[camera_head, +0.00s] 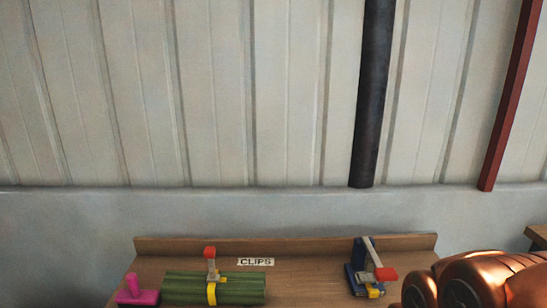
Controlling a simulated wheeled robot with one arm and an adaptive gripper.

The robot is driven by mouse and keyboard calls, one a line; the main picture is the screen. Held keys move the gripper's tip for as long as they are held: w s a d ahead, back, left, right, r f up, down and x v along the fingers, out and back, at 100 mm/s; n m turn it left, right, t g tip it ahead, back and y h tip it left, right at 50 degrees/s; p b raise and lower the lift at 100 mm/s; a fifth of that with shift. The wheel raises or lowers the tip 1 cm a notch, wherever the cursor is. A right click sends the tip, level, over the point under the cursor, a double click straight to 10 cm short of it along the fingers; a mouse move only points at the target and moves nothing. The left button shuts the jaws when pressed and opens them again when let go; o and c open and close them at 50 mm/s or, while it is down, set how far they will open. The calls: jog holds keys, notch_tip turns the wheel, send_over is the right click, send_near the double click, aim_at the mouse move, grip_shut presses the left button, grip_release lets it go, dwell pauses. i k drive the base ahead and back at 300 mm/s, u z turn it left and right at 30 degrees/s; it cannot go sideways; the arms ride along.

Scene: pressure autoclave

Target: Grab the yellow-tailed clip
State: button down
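A wooden table (151,266) with a "CLIPS" label (256,262) stands at the bottom of the head view. A clip with a yellow band (212,293), a grey upright piece and a red top sits around or on a green ribbed bundle (185,288) at the table's left. At the right stands a dark blue clip-like device (354,281) with a pale tilted bar, a red end and a small yellow piece (374,292) at its foot. I cannot tell for certain which is the yellow-tailed clip. My gripper is not in view.
A small magenta block-shaped item (134,292) is at the table's left edge. A raised wooden lip (300,245) runs along the back. The table between the green bundle and the blue device looks clear. Shiny copper-coloured rounded parts, probably my arm, cover the bottom right corner.

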aim_at(367, 279)
jog(key=u, duration=2.3)
jog(key=k, duration=1.2)
jog(key=z, duration=1)
jog(key=i, duration=0.5)
jog(key=z, duration=0.1)
